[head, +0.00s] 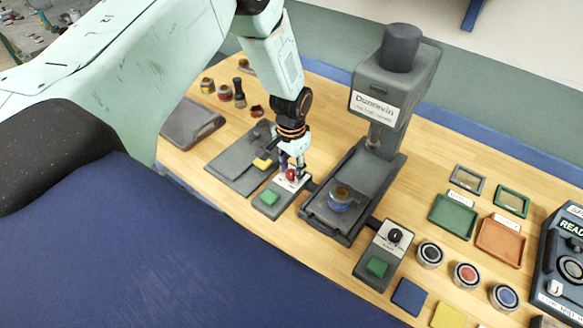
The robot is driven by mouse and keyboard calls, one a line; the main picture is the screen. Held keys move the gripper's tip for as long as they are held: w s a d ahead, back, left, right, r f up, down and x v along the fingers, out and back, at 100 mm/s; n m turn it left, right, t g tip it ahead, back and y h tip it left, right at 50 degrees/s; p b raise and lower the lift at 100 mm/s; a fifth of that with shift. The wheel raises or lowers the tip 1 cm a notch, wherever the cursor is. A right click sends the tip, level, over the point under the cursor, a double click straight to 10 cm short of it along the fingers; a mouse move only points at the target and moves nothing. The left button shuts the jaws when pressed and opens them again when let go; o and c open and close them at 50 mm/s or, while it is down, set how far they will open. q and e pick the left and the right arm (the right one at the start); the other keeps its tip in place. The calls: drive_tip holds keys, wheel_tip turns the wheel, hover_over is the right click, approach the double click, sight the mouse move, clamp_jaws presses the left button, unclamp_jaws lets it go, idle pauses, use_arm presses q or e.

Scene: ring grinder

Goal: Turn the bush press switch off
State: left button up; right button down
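The press (383,85) is a dark grey machine with a white name plate, standing at the centre right of the bench. A switch box (283,192) with a red knob (292,174) and a green button (269,197) sits at the left of its base. A second switch box (385,253) with a black knob (394,236) and a green button (376,267) sits at its front right. The labels are too small to read. My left gripper (291,165) points down right at the red knob and partly hides it; contact and finger gap are unclear. My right gripper is out of view.
A blue-topped round part (341,198) sits on the press base. A flat grey plate (236,172) with a yellow piece lies left of the red-knob box. Green (454,215) and orange (499,241) trays, several round pots and a control box (566,260) fill the right.

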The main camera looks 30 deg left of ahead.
sight(291, 173)
use_arm(q)
drive_tip(key=shift+o, duration=0.4)
drive_tip(key=shift+w+r, duration=0.1)
drive_tip(key=shift+r, duration=0.05)
wheel_tip(291, 173, up, 12)
drive_tip(key=shift+f, duration=0.2)
drive_tip(key=shift+s, duration=0.2)
idle(0.4)
